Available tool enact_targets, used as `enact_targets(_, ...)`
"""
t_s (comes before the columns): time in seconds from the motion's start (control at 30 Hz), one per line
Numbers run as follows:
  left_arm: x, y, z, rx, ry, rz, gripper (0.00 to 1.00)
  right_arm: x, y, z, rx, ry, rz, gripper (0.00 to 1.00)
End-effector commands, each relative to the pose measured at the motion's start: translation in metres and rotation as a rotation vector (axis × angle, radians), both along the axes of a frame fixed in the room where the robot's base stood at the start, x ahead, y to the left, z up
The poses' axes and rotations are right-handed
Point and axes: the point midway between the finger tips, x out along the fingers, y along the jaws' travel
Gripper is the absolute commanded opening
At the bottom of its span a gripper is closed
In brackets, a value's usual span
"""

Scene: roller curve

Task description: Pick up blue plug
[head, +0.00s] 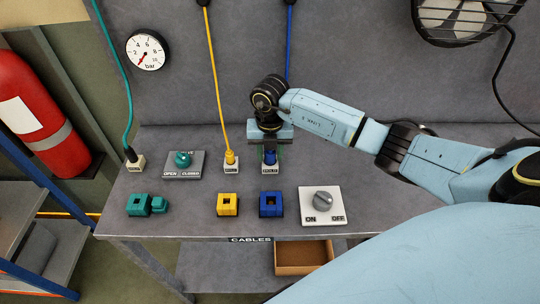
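The blue plug (270,157) stands upright in a small white labelled holder (270,169) on the grey bench, with a blue cable (289,45) that comes down from the top behind my wrist. My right gripper (270,150) points down right over the plug, its fingers at the plug's sides. Whether they touch the plug is too small to tell. The gripper body hides the plug's upper part and the lower cable. A blue socket block (271,204) sits just in front. My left gripper is not in view.
A yellow plug (230,157) on its cable stands close left of the gripper. Yellow (227,204) and teal (138,205) socket blocks, a teal valve (183,160), and an ON/OFF knob (323,199) are on the bench. A gauge (146,50) and a fan (465,15) are behind.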

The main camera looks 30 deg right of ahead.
Motion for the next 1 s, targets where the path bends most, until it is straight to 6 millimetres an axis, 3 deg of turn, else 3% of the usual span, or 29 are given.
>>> enact_targets(0.03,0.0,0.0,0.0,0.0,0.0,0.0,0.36,0.0,0.0,0.0,0.0,0.0,0.0,0.3)
enact_targets(0.23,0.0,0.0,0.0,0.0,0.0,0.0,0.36,0.0,0.0,0.0,0.0,0.0,0.0,0.06)
enact_targets(0.53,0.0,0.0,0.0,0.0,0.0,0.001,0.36,0.001,-0.001,0.007,0.0,-0.002,-0.001,0.05)
enact_targets(1.0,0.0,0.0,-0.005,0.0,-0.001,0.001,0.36,0.001,-0.001,0.089,-0.001,-0.003,0.0,0.05)
